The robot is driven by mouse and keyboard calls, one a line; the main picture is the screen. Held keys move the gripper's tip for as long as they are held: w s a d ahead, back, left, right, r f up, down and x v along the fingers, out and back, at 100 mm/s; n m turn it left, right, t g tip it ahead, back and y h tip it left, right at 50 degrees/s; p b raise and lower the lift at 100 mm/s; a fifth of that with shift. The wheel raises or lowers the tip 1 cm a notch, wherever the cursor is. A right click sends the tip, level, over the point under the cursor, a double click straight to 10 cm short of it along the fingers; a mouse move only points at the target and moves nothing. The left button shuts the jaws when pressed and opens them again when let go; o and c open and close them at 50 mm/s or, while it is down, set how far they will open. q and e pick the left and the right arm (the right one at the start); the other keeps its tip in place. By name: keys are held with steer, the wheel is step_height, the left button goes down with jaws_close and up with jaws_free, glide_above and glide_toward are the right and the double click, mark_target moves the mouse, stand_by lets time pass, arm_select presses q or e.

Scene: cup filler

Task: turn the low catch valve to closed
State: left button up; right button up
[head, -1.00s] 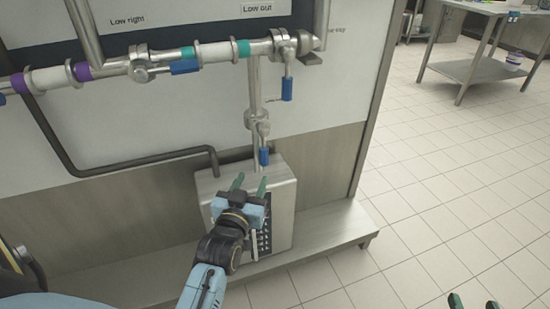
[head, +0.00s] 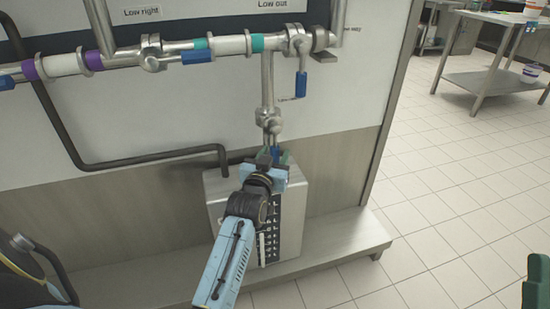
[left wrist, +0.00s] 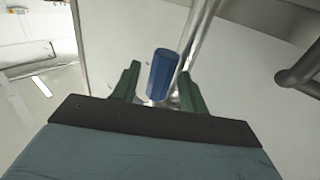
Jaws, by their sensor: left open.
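The low catch valve (head: 268,122) sits on the vertical steel pipe above the metal box. Its blue handle (head: 275,152) hangs down, mostly hidden by my left gripper (head: 273,162) in the head view. The left wrist view shows the blue handle (left wrist: 162,72) between the two green fingers of my left gripper (left wrist: 160,88). The fingers are open, with gaps visible beside the handle. Part of my right gripper (head: 537,284), a green finger, shows at the lower right edge, away from the valve; its opening is not clear.
The metal box (head: 312,195) stands below the valve on a steel ledge (head: 345,237). Another valve with a hanging blue handle (head: 300,86) is above. A dark bent pipe (head: 150,157) runs at left. Tiled floor at right is open, with a steel table (head: 490,60) behind.

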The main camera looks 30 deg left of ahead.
arm_select(q)
steer(key=shift+w+a, duration=0.1)
steer(key=shift+w, duration=0.25)
jaws_close()
stand_by(0.3)
